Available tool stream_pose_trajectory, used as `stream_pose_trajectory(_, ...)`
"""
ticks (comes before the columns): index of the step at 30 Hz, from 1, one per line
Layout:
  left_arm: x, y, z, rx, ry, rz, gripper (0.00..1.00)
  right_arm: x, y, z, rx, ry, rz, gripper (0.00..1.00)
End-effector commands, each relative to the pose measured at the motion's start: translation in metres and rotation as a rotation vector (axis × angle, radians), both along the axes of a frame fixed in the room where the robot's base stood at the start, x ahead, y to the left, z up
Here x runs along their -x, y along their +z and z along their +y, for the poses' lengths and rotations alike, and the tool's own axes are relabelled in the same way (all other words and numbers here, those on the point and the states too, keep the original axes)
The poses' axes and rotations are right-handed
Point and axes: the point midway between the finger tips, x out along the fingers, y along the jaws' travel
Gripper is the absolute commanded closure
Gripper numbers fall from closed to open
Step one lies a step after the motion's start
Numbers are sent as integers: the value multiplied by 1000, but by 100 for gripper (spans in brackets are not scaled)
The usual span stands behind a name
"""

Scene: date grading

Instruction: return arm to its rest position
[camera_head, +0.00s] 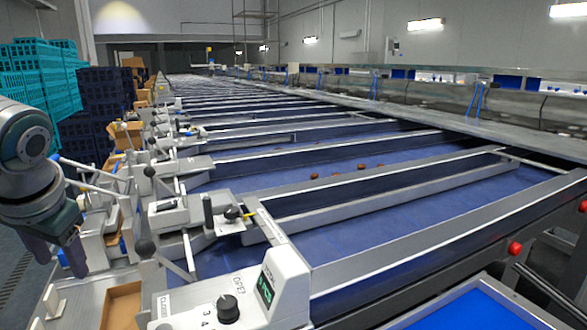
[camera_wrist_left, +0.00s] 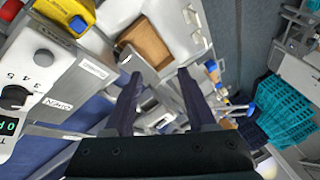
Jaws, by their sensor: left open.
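My left gripper (camera_head: 58,254) hangs at the left edge of the head view, with its dark fingers pointing down. It is beside the sorting line, left of the nearest control box (camera_head: 287,284). In the left wrist view the two fingers of my left gripper (camera_wrist_left: 160,84) are spread apart with nothing held between them. Beyond them lie the machine's grey side and an open cardboard box (camera_wrist_left: 147,42). My right gripper is in neither view.
Blue conveyor lanes (camera_head: 350,220) with metal rails fill the middle, with a few brown dates (camera_head: 314,176) on one. Levers with black knobs (camera_head: 145,248) stick up near my left arm. Teal crates (camera_head: 40,75) and dark blue crates (camera_head: 105,90) are stacked behind it.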

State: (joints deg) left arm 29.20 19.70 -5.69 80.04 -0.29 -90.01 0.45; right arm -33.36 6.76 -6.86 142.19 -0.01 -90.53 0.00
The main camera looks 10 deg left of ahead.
Motion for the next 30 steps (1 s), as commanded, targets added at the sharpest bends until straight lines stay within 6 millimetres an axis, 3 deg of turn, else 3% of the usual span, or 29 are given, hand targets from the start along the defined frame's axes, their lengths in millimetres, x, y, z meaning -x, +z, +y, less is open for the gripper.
stream_pose_trajectory(1,14,-28,-14,12,-32,23,44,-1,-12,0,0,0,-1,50)
stream_pose_trajectory(3,28,-47,-29,23,-67,28,44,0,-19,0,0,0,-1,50)
stream_pose_trajectory(8,68,-89,-66,66,-141,39,44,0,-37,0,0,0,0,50)
stream_pose_trajectory(12,117,-122,-102,128,-202,47,44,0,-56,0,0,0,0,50)
stream_pose_trajectory(15,153,-137,-125,178,-230,49,44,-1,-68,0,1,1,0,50)
stream_pose_trajectory(26,248,-143,-171,322,-249,40,44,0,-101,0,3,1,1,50)
stream_pose_trajectory(27,245,-116,-171,319,-250,37,44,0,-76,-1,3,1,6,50)
stream_pose_trajectory(30,243,-90,-170,317,-251,36,44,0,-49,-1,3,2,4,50)
